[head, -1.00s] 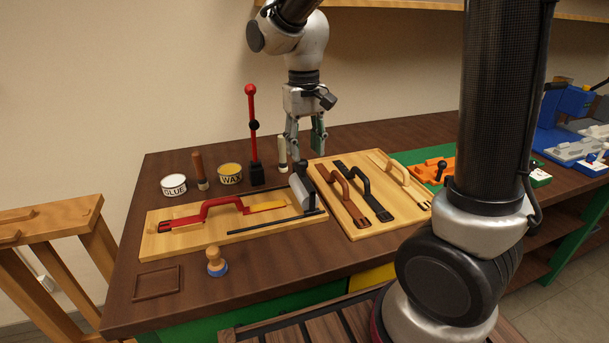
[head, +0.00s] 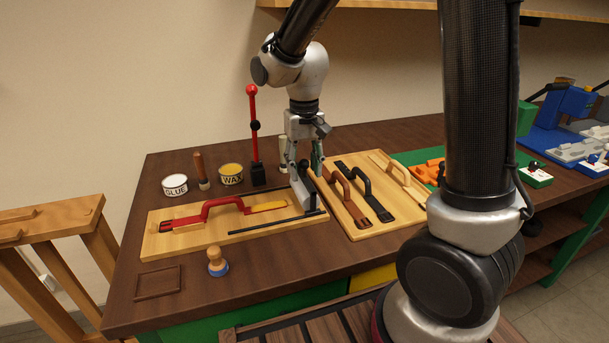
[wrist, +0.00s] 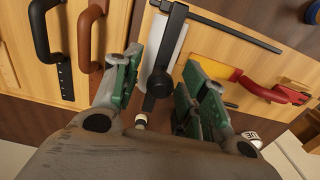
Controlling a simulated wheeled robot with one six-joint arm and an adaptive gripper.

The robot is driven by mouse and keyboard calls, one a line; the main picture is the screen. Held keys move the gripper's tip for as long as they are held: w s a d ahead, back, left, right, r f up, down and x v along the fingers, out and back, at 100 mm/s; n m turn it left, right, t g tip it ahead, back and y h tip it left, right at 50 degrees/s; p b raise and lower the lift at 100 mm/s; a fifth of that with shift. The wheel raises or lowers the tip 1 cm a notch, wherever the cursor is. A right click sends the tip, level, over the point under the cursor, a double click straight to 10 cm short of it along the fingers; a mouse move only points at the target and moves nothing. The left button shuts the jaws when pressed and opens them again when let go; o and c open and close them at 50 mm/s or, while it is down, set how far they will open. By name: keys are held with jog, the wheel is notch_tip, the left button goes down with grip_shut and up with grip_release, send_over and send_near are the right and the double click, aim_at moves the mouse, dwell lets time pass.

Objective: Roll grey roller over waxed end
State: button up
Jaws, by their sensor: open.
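The grey roller (head: 301,192) with its black handle stands at the right end of the left wooden board (head: 180,243). My gripper (head: 304,168) is open, lowered over the roller's handle. In the wrist view the green-padded fingers (wrist: 155,88) sit on either side of the black handle (wrist: 160,82), with the pale roller body (wrist: 165,45) beyond. I cannot tell whether either finger touches it. The red strap (head: 210,209) lies on the left board; its yellow waxed end (head: 268,206) is left of the roller. It also shows in the wrist view (wrist: 212,68).
A black bar (head: 275,224) lies along the board's front. The red upright lever (head: 254,125), wax tin (head: 231,174) and glue tin (head: 175,186) stand behind. The right board (head: 362,229) carries brown and black straps. A wooden stamp (head: 217,262) stands in front.

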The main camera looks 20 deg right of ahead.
jog(key=c, duration=0.8)
jog(key=shift+a, duration=0.1)
jog(key=shift+a, duration=1)
jog(key=shift+a, duration=6.6)
jog(key=shift+o, duration=1.2)
jog(key=shift+a, duration=0.3)
jog(key=shift+o, duration=0.2)
